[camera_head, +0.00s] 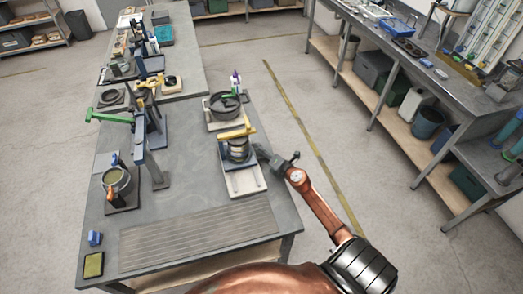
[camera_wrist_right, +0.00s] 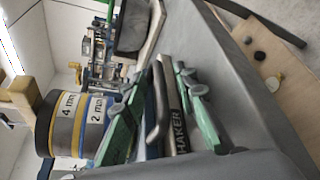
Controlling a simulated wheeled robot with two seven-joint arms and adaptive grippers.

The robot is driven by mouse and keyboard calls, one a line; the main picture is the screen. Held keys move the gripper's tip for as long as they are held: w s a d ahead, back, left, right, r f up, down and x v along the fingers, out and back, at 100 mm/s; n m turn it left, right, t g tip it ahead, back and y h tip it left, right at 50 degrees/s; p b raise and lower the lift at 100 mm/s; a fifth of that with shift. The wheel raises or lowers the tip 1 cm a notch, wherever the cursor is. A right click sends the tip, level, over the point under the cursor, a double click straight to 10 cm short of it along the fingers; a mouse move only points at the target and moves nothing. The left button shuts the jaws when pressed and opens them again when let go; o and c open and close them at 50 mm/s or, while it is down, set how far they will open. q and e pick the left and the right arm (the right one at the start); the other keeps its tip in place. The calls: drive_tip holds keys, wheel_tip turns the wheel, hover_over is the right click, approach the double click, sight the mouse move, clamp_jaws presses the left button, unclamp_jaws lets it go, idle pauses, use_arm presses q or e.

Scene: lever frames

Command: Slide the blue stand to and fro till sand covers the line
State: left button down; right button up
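The blue stand (camera_head: 238,157) sits on a pale base (camera_head: 245,182) near the right edge of the table. It carries a round sieve stack with a yellow lever (camera_head: 237,133) across its top. In the right wrist view, the stack (camera_wrist_right: 74,124) shows labels "4 mm" and "2 mm". My right gripper (camera_head: 268,158) is at the stand's right side. Its green fingers are spread in the right wrist view (camera_wrist_right: 160,115), with a dark bar (camera_wrist_right: 155,105) and a plate lettered "SHAKER" between them. I cannot make out any sand or line. My left gripper is not in view.
A round dark pan (camera_head: 224,104) on a pale board stands behind the stand. A metal pot (camera_head: 117,182) and a green-handled lever (camera_head: 108,118) are on the left. A ribbed grey area (camera_head: 198,238) in front is clear. A workbench (camera_head: 400,60) stands at right across open floor.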

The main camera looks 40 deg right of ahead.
drive_tip(key=v, duration=1.2)
idle(0.5)
